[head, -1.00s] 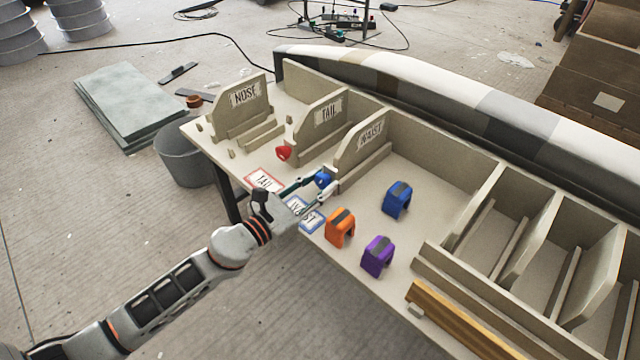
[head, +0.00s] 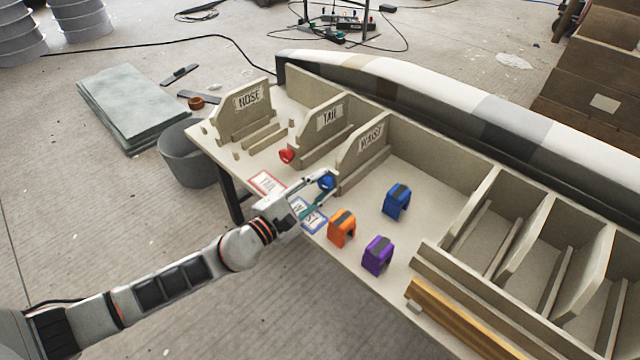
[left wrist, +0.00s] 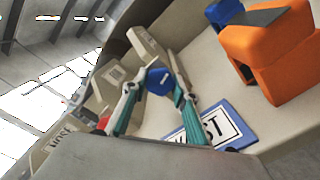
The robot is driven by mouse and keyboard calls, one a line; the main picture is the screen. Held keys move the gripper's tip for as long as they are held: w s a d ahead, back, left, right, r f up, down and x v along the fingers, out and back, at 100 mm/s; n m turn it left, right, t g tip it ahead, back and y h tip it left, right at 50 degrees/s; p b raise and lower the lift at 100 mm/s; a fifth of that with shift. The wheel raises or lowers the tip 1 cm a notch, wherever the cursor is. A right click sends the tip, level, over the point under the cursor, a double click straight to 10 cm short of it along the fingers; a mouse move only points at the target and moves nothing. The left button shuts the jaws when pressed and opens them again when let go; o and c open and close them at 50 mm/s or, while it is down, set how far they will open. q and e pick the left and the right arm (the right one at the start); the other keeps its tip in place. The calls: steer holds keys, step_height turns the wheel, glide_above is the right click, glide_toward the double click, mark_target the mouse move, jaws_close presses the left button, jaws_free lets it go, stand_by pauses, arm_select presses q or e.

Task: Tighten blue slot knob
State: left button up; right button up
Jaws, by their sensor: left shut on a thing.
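The blue slot knob (head: 326,183) sits at the front end of the slot between the TAIL and WAIST boards. My left gripper (head: 322,187) is shut on it, with one finger on each side. In the left wrist view the knob (left wrist: 159,80) shows between the two fingertips (left wrist: 157,78), its face towards the camera. The WAIST board (head: 364,150) stands just behind it. A blue-bordered WAIST card (head: 309,217) lies on the table below the gripper, partly covered by it. My right gripper is not in view.
A red knob (head: 286,156) sits at the neighbouring slot, beside the TAIL board (head: 327,124). Orange (head: 341,229), purple (head: 377,256) and blue (head: 397,202) blocks stand right of the gripper. A red-bordered card (head: 266,183) lies to its left.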

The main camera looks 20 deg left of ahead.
arm_select(q)
steer(key=shift+m, duration=0.4)
steer(key=o, duration=1.1)
steer(key=v, duration=1.2)
steer(key=shift+r, duration=0.1)
